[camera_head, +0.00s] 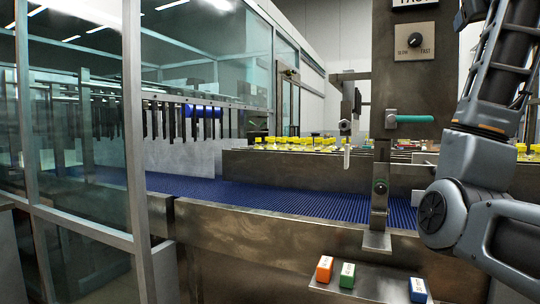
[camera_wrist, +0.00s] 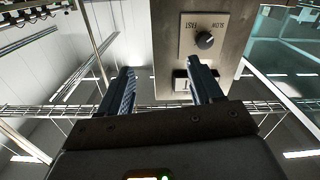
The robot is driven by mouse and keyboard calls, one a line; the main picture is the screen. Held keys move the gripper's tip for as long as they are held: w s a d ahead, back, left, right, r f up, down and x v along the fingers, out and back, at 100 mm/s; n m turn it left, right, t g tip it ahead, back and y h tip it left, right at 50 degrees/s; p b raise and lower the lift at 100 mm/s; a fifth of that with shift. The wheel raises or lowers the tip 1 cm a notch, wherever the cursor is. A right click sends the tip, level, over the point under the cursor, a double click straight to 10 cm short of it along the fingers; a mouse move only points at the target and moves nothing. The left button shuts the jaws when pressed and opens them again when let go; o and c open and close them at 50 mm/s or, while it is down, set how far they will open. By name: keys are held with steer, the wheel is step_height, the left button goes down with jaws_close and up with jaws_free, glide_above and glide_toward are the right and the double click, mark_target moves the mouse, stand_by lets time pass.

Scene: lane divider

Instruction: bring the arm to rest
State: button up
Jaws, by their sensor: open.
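My arm (camera_head: 478,190) is folded at the right side of the head view, and its gripper end is out of that picture. In the wrist view my gripper (camera_wrist: 158,90) shows two dark fingers, spread apart with nothing between them. Behind the fingers is a metal control panel (camera_wrist: 222,20) with a FAST/SLOW knob (camera_wrist: 205,40). The same knob shows in the head view (camera_head: 415,40), on the tall steel post. How far the fingers are from the panel I cannot tell.
A blue ribbed conveyor (camera_head: 290,197) runs across, with yellow-capped items (camera_head: 300,141) behind it. A teal-handled lever (camera_head: 415,118) sticks out from the post. Glass panels (camera_head: 85,130) stand at left.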

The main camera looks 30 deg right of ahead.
steer(key=w+a+f+n+y, duration=0.1)
steer(key=w+a+f, duration=0.15)
steer(key=f, duration=0.65)
steer(key=w+a+f+n+t, duration=0.15)
steer(key=w+f, duration=0.25)
steer(key=f, duration=0.5)
steer(key=w+a+f+n+y, duration=0.15)
steer(key=w+f, duration=0.25)
steer(key=f, duration=0.6)
steer(key=s+a+f+n+t+y, duration=0.1)
steer(key=s+a+f, duration=0.1)
steer(key=a+f, duration=0.45)
steer(key=s+a+f+n+y, duration=0.1)
steer(key=a+f, duration=0.2)
steer(key=f, duration=0.6)
steer(key=s+a+f+t+y, duration=0.1)
steer(key=s+a+f, duration=0.1)
steer(key=a+f, duration=0.45)
steer(key=s+a+f+n+y, duration=0.2)
steer(key=s+a+f+y, duration=0.2)
steer(key=s+a+f, duration=0.95)
steer(key=s+a+y, duration=0.2)
steer(key=s+a, duration=0.1)
steer(key=s, duration=0.9)
steer(key=s+a+y, duration=0.2)
steer(key=s+a, duration=0.2)
steer(key=s, duration=0.9)
steer(key=shift+r, duration=0.25)
steer(key=shift+a+g, duration=0.1)
steer(key=shift+g, duration=0.15)
